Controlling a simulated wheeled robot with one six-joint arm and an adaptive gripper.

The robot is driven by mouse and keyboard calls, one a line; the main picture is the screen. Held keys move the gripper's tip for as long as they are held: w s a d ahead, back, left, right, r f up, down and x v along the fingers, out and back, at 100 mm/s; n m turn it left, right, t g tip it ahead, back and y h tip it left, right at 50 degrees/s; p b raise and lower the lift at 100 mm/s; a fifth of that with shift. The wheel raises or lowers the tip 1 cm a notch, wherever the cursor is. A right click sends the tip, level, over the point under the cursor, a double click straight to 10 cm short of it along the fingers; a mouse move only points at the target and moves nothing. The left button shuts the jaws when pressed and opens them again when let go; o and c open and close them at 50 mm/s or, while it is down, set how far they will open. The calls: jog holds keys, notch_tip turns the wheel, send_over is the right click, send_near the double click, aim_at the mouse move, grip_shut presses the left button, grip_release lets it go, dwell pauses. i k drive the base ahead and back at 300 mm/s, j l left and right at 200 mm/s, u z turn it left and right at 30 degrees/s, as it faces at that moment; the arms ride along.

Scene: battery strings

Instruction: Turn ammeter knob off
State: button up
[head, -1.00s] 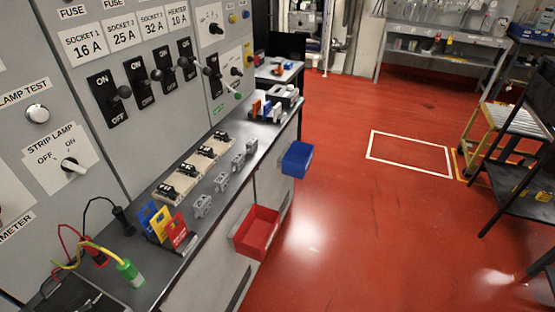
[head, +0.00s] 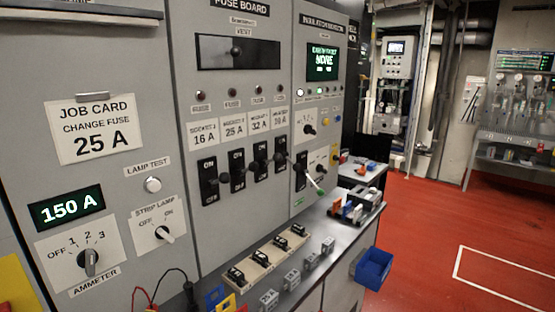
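The ammeter knob (head: 89,263) is a dark rotary knob on a white plate (head: 58,274) at the lower left of the grey panel in the head view. The plate is marked OFF, 1, 2 and 3, with AMMETER below. The knob's grip stands close to upright, roughly toward the 2, and away from OFF at its left; the exact mark is hard to tell. A display (head: 66,208) above it reads 150 A in green. My gripper is not in view.
The strip lamp knob (head: 164,233) and lamp test button (head: 153,184) sit right of the ammeter. Several black breaker levers (head: 237,172) stick out further right. The bench (head: 334,231) below holds fuses and coloured cards. Red floor (head: 429,225) is open at right.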

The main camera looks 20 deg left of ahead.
aim_at(88, 258)
jog(key=u, duration=1.45)
